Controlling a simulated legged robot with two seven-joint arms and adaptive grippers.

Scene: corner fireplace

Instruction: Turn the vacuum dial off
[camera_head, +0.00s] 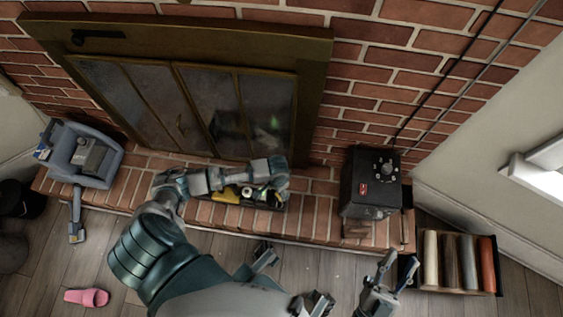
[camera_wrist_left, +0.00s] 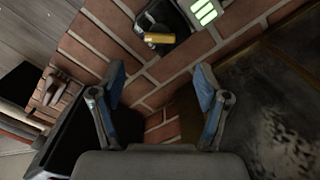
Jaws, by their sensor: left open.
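A black box (camera_head: 372,184) stands on the right of the brick hearth in the head view. Its top has a round dial with white marks (camera_head: 384,167), and its front has a small red patch. The dial's exact setting is too small to read. My left gripper (camera_head: 281,184) is over the hearth, left of the box and apart from it. In the left wrist view it is open (camera_wrist_left: 160,103), with bare brick between its fingers. A dark box-like shape (camera_wrist_left: 78,135) is at lower left there. My right gripper (camera_head: 392,275) is open and empty, below the box.
A dark tray of small items (camera_head: 226,197) lies under my left forearm. A grey-blue appliance (camera_head: 88,155) stands at the hearth's left. The fireplace (camera_head: 150,95) is behind. A crate of rolls (camera_head: 480,291) stands right, and a pink slipper (camera_head: 87,297) lies on the floor.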

